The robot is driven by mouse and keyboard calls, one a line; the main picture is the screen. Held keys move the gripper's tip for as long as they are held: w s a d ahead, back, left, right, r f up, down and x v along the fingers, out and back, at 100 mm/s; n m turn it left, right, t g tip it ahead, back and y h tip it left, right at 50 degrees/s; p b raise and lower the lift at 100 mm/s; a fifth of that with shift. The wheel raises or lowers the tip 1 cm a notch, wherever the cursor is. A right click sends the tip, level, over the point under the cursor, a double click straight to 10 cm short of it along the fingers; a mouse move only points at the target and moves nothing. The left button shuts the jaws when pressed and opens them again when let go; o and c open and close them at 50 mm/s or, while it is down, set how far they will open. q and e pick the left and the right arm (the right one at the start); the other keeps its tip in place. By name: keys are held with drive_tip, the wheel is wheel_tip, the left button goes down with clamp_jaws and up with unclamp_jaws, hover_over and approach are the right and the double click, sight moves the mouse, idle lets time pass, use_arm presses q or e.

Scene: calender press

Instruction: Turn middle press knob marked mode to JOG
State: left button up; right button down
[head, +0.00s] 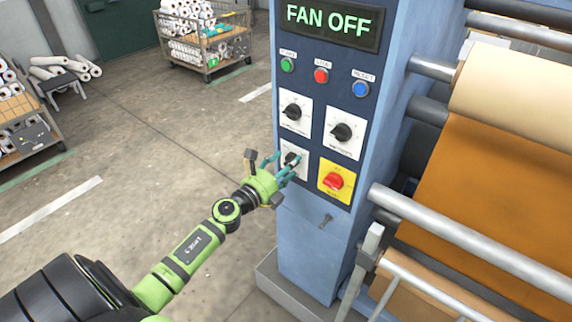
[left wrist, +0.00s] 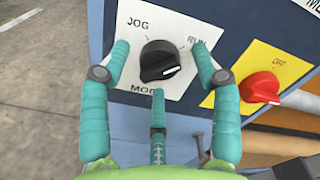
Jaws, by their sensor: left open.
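The mode knob (left wrist: 160,62) is black and sits on a white plate (left wrist: 185,22) marked JOG at upper left, RUN at upper right and MODE below, partly hidden. The knob's white mark is on its right side, toward RUN rather than JOG. In the head view the mode knob (head: 291,158) is partly covered by my left gripper (head: 284,167). My left gripper (left wrist: 160,65) is open, with a teal finger on either side of the knob and a third below it. I cannot tell whether any finger touches the knob. My right gripper is out of view.
A red knob on a yellow plate (head: 334,180) is just right of the mode knob. Two black knobs (head: 293,111) (head: 341,132) and several push buttons are above, under a FAN OFF display (head: 328,22). A metal roller (head: 470,240) lies right of the panel.

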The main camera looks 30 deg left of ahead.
use_arm(q)
drive_tip(key=c, duration=1.2)
drive_tip(key=shift+o, duration=0.2)
drive_tip(key=shift+n, duration=0.4)
drive_tip(key=shift+n+p, duration=2.85)
drive_tip(key=shift+n, duration=5.75)
drive_tip(key=shift+r, duration=0.1)
